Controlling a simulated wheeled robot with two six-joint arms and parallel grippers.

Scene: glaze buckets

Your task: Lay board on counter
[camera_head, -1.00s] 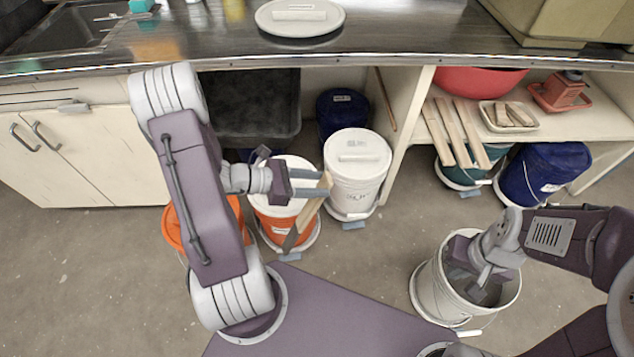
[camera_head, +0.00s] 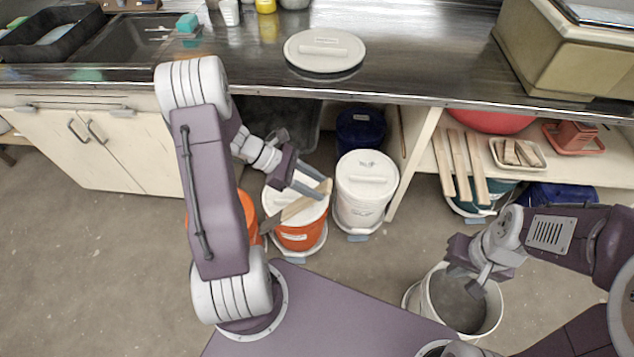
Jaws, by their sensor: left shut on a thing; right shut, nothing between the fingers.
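My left gripper (camera_head: 312,189) is shut on a narrow tan wooden board (camera_head: 296,208) with a dark end. The board slants in the air over the orange bucket with a white lid, below the level of the counter. The dark, shiny counter (camera_head: 425,65) runs across the top of the view, beyond the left gripper. My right gripper (camera_head: 475,284) is shut and empty, over the open grey-white bucket (camera_head: 462,305). Its fingertips are small and partly hard to make out.
A white round lid (camera_head: 325,51) lies on the counter, with a beige box (camera_head: 560,50) to its right. A sink (camera_head: 130,42) is at the left. The counter between lid and box is clear. A lidded white bucket (camera_head: 362,195) stands below, and several wooden sticks (camera_head: 460,165) lie on the shelf.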

